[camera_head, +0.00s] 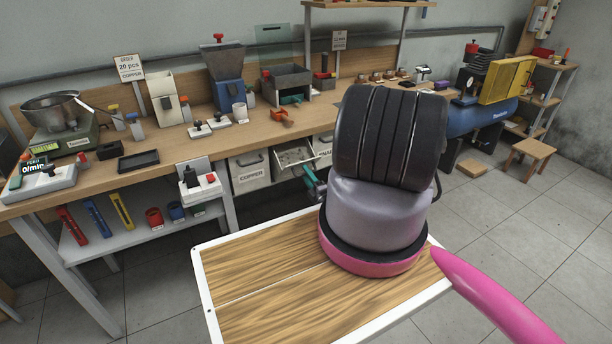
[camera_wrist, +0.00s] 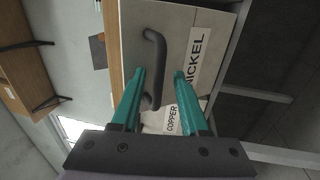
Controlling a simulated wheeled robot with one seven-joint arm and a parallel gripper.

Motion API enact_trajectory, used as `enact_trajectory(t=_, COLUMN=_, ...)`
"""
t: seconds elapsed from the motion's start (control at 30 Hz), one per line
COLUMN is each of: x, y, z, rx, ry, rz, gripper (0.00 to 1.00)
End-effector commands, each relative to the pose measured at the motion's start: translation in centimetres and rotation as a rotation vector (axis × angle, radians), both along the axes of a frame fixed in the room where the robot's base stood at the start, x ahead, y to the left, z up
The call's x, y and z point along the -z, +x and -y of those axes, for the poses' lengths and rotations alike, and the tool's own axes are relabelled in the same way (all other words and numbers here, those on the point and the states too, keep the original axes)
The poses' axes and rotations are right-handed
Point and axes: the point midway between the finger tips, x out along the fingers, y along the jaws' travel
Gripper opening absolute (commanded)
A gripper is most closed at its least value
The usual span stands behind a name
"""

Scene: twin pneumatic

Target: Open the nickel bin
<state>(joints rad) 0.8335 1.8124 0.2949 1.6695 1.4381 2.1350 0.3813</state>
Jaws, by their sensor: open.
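The nickel bin shows its pale front with a NICKEL label in the wrist view (camera_wrist: 181,32). Its dark bar handle (camera_wrist: 155,62) lies at the fingertips, nearer the left finger. My gripper (camera_wrist: 158,73) is open, teal fingers apart, with the handle between or just beyond the tips; contact is unclear. The NICKEL front looks nearer than the COPPER front behind it. In the head view, a bin beside the copper bin (camera_head: 249,174) stands pulled out, its inside with small pieces (camera_head: 294,155) visible; its label is not readable there. My gripper's teal part (camera_head: 313,181) shows beside it, mostly hidden by my arm.
The wooden workbench (camera_head: 205,148) runs above the bins and carries a scale, hoppers and small tools. Another bin (camera_head: 323,147) is to the right, partly hidden by my arm. A lower shelf (camera_head: 130,235) holds coloured cups at left. The floor at right is mostly clear.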

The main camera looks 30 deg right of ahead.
Motion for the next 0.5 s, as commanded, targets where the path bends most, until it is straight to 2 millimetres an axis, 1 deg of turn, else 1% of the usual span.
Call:
enact_trajectory(t=0.17, x=0.6, y=-2.9, z=0.2, rx=0.005, ry=0.003, rz=-0.003, gripper=0.44)
enact_trajectory(t=0.3, x=1.2, y=-5.8, z=0.3, rx=0.005, ry=0.004, rz=-0.004, gripper=0.44)
enact_trajectory(t=0.4, x=1.5, y=-7.6, z=0.3, rx=0.004, ry=0.004, rz=-0.003, gripper=0.44)
enact_trajectory(t=0.5, x=1.7, y=-8.9, z=0.4, rx=0.004, ry=0.002, rz=-0.003, gripper=0.44)
